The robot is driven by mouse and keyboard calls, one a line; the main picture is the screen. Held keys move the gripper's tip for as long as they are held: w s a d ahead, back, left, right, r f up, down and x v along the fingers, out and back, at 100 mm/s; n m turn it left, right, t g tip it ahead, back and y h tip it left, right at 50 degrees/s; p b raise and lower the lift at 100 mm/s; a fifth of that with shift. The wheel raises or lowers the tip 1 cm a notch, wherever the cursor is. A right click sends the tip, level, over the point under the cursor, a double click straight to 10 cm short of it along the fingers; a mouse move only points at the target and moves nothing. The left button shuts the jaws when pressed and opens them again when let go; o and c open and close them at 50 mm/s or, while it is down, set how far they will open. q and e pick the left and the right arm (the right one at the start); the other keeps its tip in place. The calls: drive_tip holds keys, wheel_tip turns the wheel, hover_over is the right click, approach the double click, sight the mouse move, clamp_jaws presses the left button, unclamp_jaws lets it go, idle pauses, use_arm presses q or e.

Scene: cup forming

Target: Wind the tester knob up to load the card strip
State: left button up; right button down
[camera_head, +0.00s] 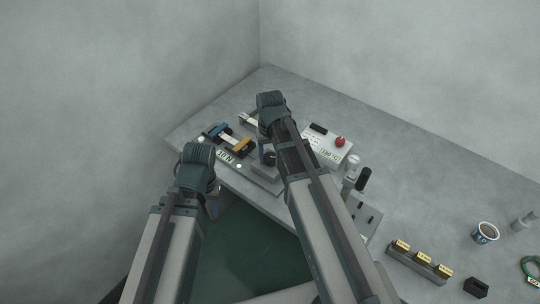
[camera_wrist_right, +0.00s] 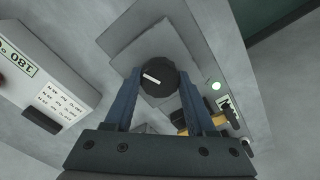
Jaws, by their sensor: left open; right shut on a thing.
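The tester (camera_head: 262,178) is a grey block near the table's front edge. Its round black knob (camera_wrist_right: 158,76) has a white pointer line and sits between the fingers of my right gripper (camera_wrist_right: 157,84), which is shut on it. In the head view the knob (camera_head: 268,158) shows beside my right arm. The pale card strip (camera_head: 226,138) spans between a blue clamp (camera_head: 215,131) and a yellow clamp (camera_head: 241,146), left of the knob. I cannot tell whether it is bent. My left gripper (camera_head: 212,207) is open and empty, mostly hidden below its wrist, left of the tester.
A white box (camera_head: 328,145) with a red button stands right of my right arm. Farther right are a rack with yellow labels (camera_head: 418,259), a cup (camera_head: 485,232), a black block (camera_head: 475,287) and a green ring (camera_head: 531,268). A green light (camera_head: 239,166) shows on the tester.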

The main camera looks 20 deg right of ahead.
sight(270, 156)
drive_tip(key=shift+m, duration=0.6)
drive_tip(key=shift+c, duration=1.1)
unclamp_jaws()
drive_tip(key=shift+r, duration=0.2)
wheel_tip(270, 156, up, 14)
drive_tip(key=p, duration=1.4)
drive_tip(key=shift+f, duration=0.25)
